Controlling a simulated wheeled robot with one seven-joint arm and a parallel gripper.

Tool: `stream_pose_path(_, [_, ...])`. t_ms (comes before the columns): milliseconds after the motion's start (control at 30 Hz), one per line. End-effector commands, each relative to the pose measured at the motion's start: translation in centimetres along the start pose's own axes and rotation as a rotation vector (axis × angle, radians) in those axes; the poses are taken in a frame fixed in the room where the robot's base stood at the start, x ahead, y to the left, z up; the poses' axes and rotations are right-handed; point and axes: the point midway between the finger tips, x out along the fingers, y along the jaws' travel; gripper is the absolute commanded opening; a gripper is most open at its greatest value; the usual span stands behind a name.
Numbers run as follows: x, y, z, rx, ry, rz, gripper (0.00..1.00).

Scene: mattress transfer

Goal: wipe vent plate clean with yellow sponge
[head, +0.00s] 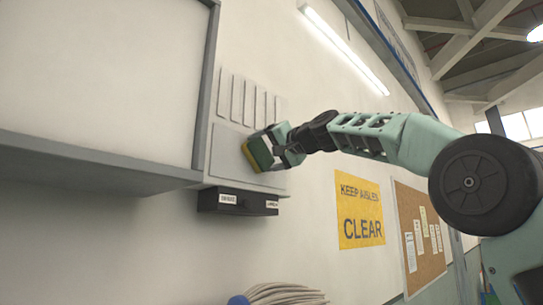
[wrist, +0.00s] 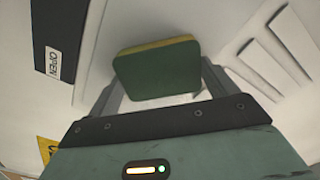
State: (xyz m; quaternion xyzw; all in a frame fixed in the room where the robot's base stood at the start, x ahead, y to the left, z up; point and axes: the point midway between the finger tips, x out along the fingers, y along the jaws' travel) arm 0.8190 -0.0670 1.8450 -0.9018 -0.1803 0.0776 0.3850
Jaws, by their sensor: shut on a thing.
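The yellow sponge (head: 258,155) has a green layer on the side facing my gripper. My gripper (head: 264,149) is shut on it and holds it in front of the lower, flat part of the pale grey vent plate (head: 228,150). In the wrist view the sponge (wrist: 158,72) sits between the two fingers of my gripper (wrist: 160,82), its green face towards the camera and a yellow edge at the top. The vent plate's raised slats (wrist: 265,65) show to the right. I cannot tell whether the sponge touches the plate; the sponge hides the surface behind it.
A dark box with white labels (head: 238,202) is fixed just below the plate. A grey-framed panel with a ledge (head: 95,172) juts out at the left. A yellow sign (head: 359,210) and a corkboard (head: 419,235) are on the wall at right. A coiled hose (head: 283,294) shows below.

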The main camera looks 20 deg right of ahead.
Motion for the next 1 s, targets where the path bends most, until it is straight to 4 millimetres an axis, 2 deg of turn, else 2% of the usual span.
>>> stream_pose_path(1000, [0.1, -4.1, 4.1, -0.001, -0.002, -0.001, 0.67])
